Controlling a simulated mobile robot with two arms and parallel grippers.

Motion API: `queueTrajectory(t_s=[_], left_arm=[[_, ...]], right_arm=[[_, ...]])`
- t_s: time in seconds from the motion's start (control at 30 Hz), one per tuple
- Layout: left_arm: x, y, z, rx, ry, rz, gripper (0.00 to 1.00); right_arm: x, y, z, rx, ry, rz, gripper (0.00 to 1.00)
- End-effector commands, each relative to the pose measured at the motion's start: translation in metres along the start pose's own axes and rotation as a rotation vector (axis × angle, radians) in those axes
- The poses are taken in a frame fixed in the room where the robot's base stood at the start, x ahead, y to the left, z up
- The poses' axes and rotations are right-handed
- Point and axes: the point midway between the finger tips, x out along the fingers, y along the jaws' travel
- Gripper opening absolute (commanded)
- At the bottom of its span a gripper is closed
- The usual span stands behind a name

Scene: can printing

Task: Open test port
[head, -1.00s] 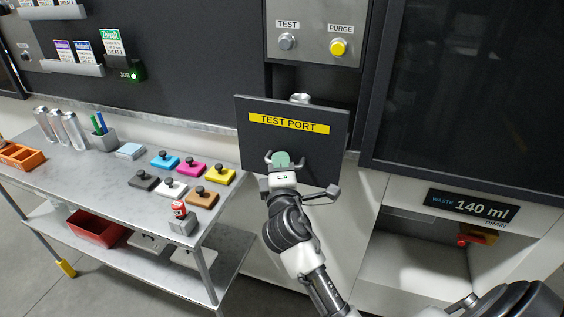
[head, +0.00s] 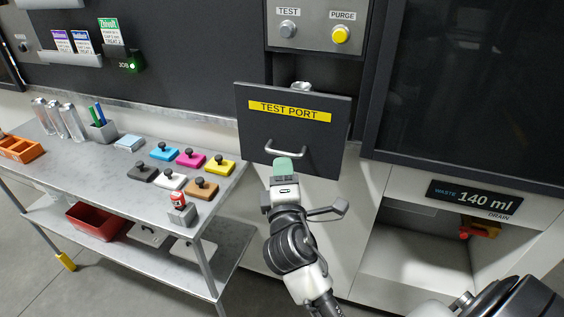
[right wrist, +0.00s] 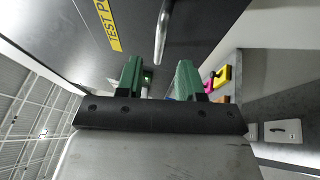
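The test port door (head: 315,140) is a dark panel with a yellow TEST PORT label. It stands out from the machine, with a gap behind its top edge where a silver item (head: 301,86) partly shows. Its metal bar handle (head: 287,151) is on the front face. My right gripper (head: 284,167), with green fingers, is just below and in front of the handle. In the right wrist view the fingers (right wrist: 158,78) are apart with nothing between them, and the handle (right wrist: 162,32) lies beyond their tips. My left gripper is not in view.
The panel with TEST and PURGE buttons (head: 340,35) is above the door. An open drain bay (head: 420,250) is lower right.

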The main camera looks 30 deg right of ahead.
Motion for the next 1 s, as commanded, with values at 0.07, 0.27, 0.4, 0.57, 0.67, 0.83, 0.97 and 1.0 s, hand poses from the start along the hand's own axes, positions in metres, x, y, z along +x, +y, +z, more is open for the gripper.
queueTrajectory(t_s=[0.07,0.27,0.4,0.57,0.67,0.83,0.97,1.0], left_arm=[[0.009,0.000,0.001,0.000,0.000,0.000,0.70],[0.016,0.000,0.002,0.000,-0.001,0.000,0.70],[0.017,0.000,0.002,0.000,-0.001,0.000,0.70],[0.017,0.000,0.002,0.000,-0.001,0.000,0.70],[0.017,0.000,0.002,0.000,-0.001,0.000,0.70],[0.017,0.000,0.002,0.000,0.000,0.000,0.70],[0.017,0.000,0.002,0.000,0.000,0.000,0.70],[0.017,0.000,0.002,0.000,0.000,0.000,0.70]], right_arm=[[-0.017,-0.004,-0.001,0.004,0.001,-0.003,0.37],[-0.043,-0.002,0.000,0.001,0.000,-0.001,0.37],[-0.049,-0.001,0.000,0.001,0.001,-0.001,0.37],[-0.050,0.000,0.000,0.001,0.000,0.000,0.37],[-0.050,0.000,0.000,0.001,0.000,0.000,0.37],[-0.049,0.000,0.000,0.001,0.000,0.000,0.37],[-0.049,-0.008,-0.004,0.003,0.012,-0.016,0.37],[-0.048,-0.016,-0.008,0.009,0.025,-0.033,0.37]])
